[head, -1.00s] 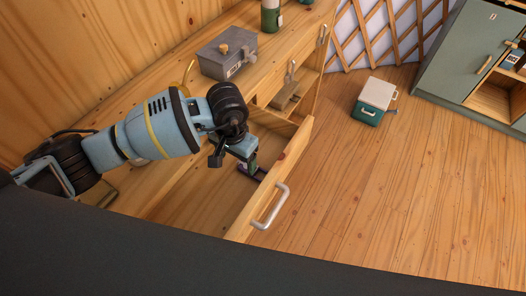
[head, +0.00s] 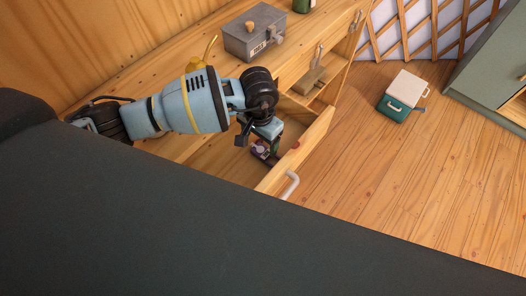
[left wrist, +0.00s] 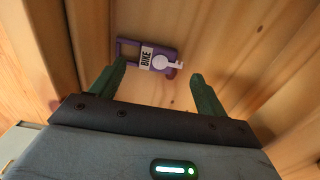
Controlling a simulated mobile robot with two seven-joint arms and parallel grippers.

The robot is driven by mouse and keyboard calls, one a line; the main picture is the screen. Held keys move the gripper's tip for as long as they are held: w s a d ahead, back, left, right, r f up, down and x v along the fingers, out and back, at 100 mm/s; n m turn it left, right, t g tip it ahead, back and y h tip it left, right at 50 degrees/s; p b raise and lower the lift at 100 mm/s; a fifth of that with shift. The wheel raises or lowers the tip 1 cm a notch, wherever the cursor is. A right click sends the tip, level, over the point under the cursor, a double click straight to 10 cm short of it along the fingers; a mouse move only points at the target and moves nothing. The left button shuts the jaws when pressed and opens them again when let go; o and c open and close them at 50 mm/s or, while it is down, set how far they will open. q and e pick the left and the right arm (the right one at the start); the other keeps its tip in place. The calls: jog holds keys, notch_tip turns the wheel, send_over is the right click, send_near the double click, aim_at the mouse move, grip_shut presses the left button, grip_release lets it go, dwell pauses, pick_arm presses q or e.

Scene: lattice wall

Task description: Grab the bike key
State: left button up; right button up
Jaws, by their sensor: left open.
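The bike key (left wrist: 158,59) lies on the floor of an open wooden drawer (head: 303,152). In the left wrist view it has a purple tag with a white "BIKE" label and a pale key shape, with a small red part at its right end. My left gripper (left wrist: 158,72) is open, its two green fingers pointing toward the key, which shows just beyond and between the fingertips. In the head view the gripper (head: 272,143) reaches down into the drawer and partly hides the purple tag (head: 262,152). My right gripper is not in view.
A grey metal box (head: 254,38) and a green container (head: 303,5) stand on the wooden worktop. An open shelf with a brown item (head: 309,81) is beside the drawer. A green-and-white cooler box (head: 404,97) sits on the floor, which is otherwise largely clear.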

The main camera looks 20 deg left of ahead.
aim_at(261, 150)
pick_arm(q)
jog(key=shift+w+d+f, duration=0.1)
jog(key=shift+d+f, duration=0.05)
jog(key=shift+f, duration=1)
jog(key=shift+d+f, duration=0.1)
jog(key=shift+f, duration=1.05)
jog(key=c, duration=1)
jog(key=shift+r, duration=5.05)
jog(key=shift+c, duration=0.2)
